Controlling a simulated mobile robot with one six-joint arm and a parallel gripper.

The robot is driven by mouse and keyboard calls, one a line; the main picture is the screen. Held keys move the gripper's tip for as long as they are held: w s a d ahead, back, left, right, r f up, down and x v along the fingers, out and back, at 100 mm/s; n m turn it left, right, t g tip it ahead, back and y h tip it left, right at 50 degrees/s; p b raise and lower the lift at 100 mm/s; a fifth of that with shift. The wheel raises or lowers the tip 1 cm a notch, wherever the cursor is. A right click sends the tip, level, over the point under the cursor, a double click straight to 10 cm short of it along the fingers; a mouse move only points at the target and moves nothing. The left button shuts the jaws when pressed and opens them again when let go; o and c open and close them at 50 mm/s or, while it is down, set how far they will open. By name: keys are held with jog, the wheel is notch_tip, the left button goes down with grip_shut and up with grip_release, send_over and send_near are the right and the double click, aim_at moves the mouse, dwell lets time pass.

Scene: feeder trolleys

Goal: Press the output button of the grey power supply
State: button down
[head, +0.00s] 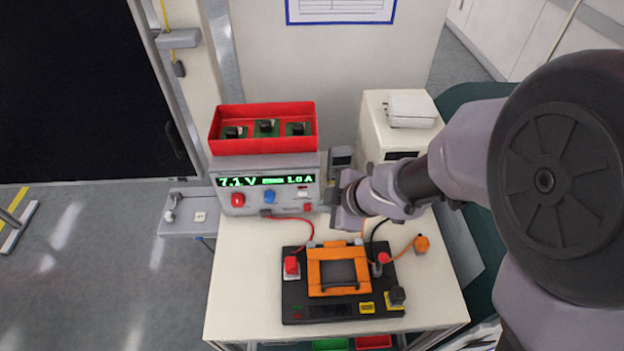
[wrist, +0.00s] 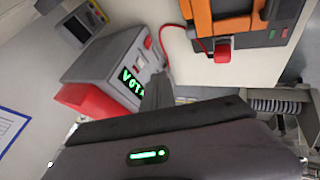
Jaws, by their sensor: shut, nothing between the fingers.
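The grey power supply (head: 268,164) stands at the back left of the white table. Its green display (head: 265,181) reads about 7.1 V and 1.0 A. Below the display are a red knob (head: 238,200), a blue knob (head: 269,197), a pale switch (head: 303,190) and a small red button (head: 307,207). My gripper (head: 329,197) is shut and empty, close to the right end of this front panel. In the wrist view the shut fingers (wrist: 158,90) point towards the power supply (wrist: 108,52) and cover part of its panel. I cannot tell whether they touch it.
A red bin (head: 262,144) with several parts sits on the power supply. A black fixture (head: 296,312) with an orange frame (head: 315,277) lies in front, joined by red and black leads. A pale box (head: 371,134) stands behind my arm. The table's front left is clear.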

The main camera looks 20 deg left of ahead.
aim_at(303, 193)
jog(key=w+a+f+b, duration=0.5)
jog(key=w+a+f, duration=0.1)
jog(key=w+f, duration=0.1)
jog(key=shift+w+f, duration=0.15)
jog(key=shift+f, duration=0.3)
jog(key=shift+a, duration=0.1)
